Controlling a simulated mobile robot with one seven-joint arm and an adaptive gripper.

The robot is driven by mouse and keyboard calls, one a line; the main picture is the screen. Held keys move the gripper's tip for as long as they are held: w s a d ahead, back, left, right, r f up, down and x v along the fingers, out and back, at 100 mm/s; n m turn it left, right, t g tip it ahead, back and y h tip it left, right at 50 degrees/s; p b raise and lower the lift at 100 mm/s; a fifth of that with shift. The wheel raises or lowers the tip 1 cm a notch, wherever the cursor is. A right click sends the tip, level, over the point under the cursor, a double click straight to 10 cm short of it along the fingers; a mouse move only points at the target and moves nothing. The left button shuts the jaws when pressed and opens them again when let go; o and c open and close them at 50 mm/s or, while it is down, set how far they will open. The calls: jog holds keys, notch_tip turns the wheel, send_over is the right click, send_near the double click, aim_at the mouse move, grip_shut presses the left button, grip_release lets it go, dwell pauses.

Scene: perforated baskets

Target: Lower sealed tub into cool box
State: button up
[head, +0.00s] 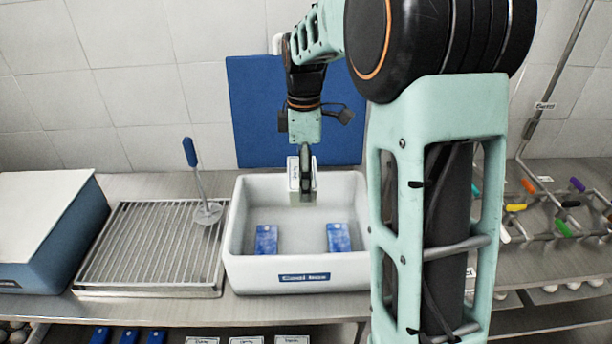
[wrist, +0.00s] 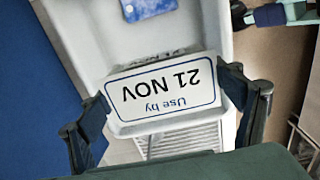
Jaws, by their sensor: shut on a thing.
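The white cool box (head: 248,271) stands open on the counter, with "Cool box" on its front. Two blue packs (head: 266,240) (head: 339,238) sit inside it, apart, with bare floor between them. The sealed tub (head: 293,176) is in my gripper (head: 305,168), over the back part of the box in the head view; its height above the floor is hard to tell. In the wrist view, the tub's white lid (wrist: 168,92) reads "Use by 21 NOV" upside down. My gripper's fingers (wrist: 167,108) are shut on the tub's two sides. The arm hides the box's right end.
A wire draining rack (head: 150,255) with a blue-handled utensil (head: 196,175) stands left of the box. A blue box with a white lid (head: 45,215) is further left. A blue board (head: 255,110) leans behind.

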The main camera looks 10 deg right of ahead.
notch_tip(320, 180, down, 20)
jog(key=b, duration=1.3)
jog(key=shift+f, duration=0.25)
jog(key=o, duration=1.5)
jog(key=shift+r+p, duration=5.75)
jog(key=shift+r, duration=1.75)
